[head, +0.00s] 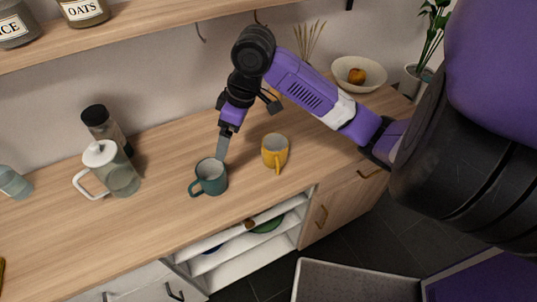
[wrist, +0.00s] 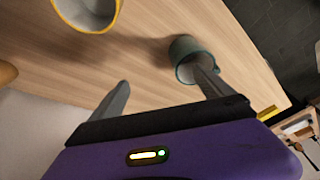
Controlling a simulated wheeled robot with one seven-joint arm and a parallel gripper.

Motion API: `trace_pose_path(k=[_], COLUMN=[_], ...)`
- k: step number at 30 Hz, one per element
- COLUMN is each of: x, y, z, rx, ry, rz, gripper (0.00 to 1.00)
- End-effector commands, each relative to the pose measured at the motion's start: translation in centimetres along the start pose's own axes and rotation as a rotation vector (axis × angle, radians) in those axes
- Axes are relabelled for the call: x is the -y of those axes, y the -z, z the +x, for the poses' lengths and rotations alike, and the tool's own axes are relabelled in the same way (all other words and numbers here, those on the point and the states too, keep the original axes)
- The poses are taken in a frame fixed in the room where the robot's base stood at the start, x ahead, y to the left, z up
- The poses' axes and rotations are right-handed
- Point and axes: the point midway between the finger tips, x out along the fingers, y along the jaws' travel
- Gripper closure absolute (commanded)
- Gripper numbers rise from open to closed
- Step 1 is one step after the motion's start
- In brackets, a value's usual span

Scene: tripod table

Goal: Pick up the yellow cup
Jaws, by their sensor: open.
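The yellow cup (head: 275,153) stands upright on the wooden counter, its handle toward the front. In the wrist view the yellow cup (wrist: 88,22) is at the top left, cut off by the frame edge and outside my fingers. My gripper (head: 221,147) points down, open, to the left of the yellow cup. A teal cup (head: 211,179) stands right by my fingertips. In the wrist view, one finger of my gripper (wrist: 162,84) overlaps the teal cup (wrist: 188,50); I cannot tell whether it touches. Nothing is between the fingers.
A glass pitcher (head: 122,180) and a dark-lidded bottle (head: 99,124) stand to the left. A bowl (head: 345,77) and reed sticks (head: 309,40) are at the back right. A shelf (head: 130,28) with jars hangs above.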

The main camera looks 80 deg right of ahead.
Motion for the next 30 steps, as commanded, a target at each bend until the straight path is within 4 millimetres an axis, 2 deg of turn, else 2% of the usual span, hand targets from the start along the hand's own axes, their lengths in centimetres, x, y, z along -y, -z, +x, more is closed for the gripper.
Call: trace_pose_path(k=[1,3,6,9,30], x=[-1.9,-3.5,-4.8,-5.4,-6.3], y=[-2.7,-5.8,-8.7,-10.2,-13.0], z=[-0.5,-1.1,-1.9,-2.0,4.8], rx=[0.076,0.165,0.252,0.292,0.298], ry=[-0.030,-0.053,-0.071,-0.076,-0.078], rz=[0.015,0.031,0.048,0.058,0.060], gripper=[0.09,0.09,0.09,0.09,0.09])
